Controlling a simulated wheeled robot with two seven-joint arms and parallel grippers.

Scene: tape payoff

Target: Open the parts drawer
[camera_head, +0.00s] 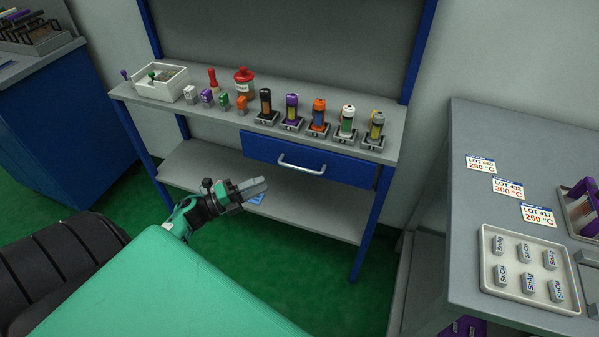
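The parts drawer (345,170) is a blue drawer front under the top of the grey workbench (233,113), right of its middle. Its front looks flush with the bench, so it appears closed. A silver bar handle (301,165) runs across its front. My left gripper (258,187) is in front of the bench, to the left of and lower in the picture than the handle, apart from it. Its fingers point right and look close together; whether a gap lies between them is hard to see. My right gripper is not in view.
Several coloured cylinders in holders (319,116), a red-lidded jar (244,84) and a white bin (161,84) stand on the bench top. A lower shelf (210,170) lies beneath. A grey table (470,240) with a tray of labelled bars (520,302) stands at right.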

